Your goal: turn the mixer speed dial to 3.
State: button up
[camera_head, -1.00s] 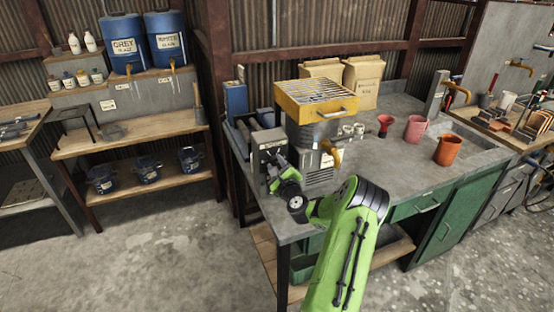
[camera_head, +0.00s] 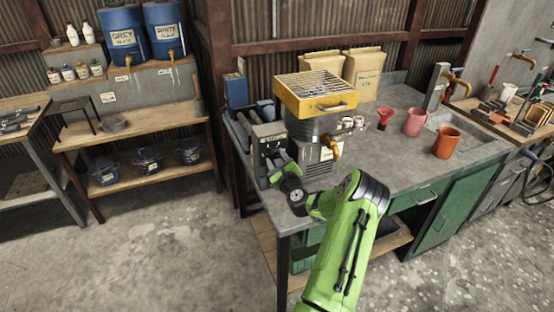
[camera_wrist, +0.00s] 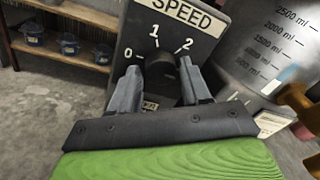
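The mixer speed dial (camera_wrist: 160,70) is a dark round knob on a dark grey panel (camera_wrist: 122,48) labelled SPEED. The marks 0, 1 and 2 show around it; no 3 is visible, and the right finger covers the area past 2. I cannot make out the dial's setting. My gripper (camera_wrist: 160,76) has one finger on each side of the knob, seemingly with small gaps. In the head view my gripper (camera_head: 279,163) is at the front of the mixer's control box (camera_head: 269,133), hiding the dial there.
A steel container (camera_wrist: 265,45) with millilitre marks stands right of the panel. Above it is a yellow grated hopper (camera_head: 316,95). Pink (camera_head: 415,122) and orange (camera_head: 447,143) pitchers stand farther right on the grey workbench (camera_head: 390,170). The floor left of the bench is clear.

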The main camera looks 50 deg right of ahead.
jog(key=shift+o, duration=1)
jog(key=b+v, duration=0.4)
jog(key=v, duration=1.1)
jog(key=shift+s+a+b, duration=0.25)
jog(key=shift+a+b, duration=0.05)
